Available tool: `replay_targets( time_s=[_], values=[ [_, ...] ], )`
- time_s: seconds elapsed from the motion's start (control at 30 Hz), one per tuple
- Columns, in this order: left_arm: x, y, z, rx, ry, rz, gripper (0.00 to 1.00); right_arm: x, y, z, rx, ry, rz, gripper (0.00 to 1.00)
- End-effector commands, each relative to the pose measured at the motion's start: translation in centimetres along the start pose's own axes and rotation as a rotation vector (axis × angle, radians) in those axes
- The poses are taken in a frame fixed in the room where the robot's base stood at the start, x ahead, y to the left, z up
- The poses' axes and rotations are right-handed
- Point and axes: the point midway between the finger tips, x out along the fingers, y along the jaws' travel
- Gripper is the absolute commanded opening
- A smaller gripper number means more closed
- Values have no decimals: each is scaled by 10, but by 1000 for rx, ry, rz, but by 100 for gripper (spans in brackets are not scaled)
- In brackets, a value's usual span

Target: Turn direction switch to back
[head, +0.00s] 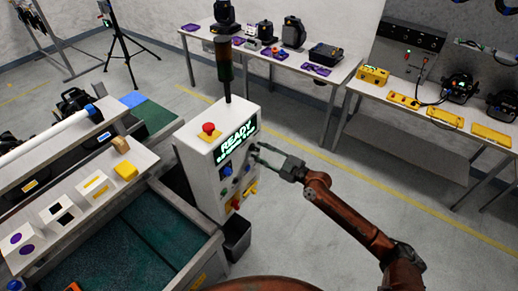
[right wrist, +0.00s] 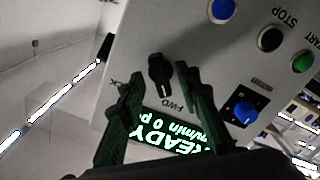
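The direction switch is a black knob (right wrist: 160,75) on the light grey face of the control box (head: 210,172). In the right wrist view its long handle runs nearly up and down, with its lower end towards the FWD label. The other label is partly hidden by a finger. My right gripper (head: 273,158) is open in front of the panel; it also shows in the right wrist view (right wrist: 158,95), one finger on each side of the knob's lower end. I see gaps beside the knob and cannot tell any contact. My left gripper is out of view.
A green-lit READY display (head: 238,138), a blue knob (right wrist: 241,112) and blue, black and green buttons (right wrist: 303,60) share the panel. A red mushroom button (head: 208,128) sits on top. A conveyor frame stands left; benches stand behind. Floor to the right is clear.

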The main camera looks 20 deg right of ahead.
Motion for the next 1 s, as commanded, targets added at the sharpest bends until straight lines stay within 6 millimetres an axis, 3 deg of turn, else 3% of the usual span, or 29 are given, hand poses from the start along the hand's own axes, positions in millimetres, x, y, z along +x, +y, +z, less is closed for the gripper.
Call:
replay_targets(
  time_s=[0.17,0.43,0.87,1.0],
  values=[
    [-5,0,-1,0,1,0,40,13,0,0,2,0,-1,30],
    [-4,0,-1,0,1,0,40,14,-1,0,1,0,-1,30],
    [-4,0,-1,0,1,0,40,14,0,1,1,-1,0,1],
    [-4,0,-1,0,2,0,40,14,0,1,1,-1,0,0]
  ],
)
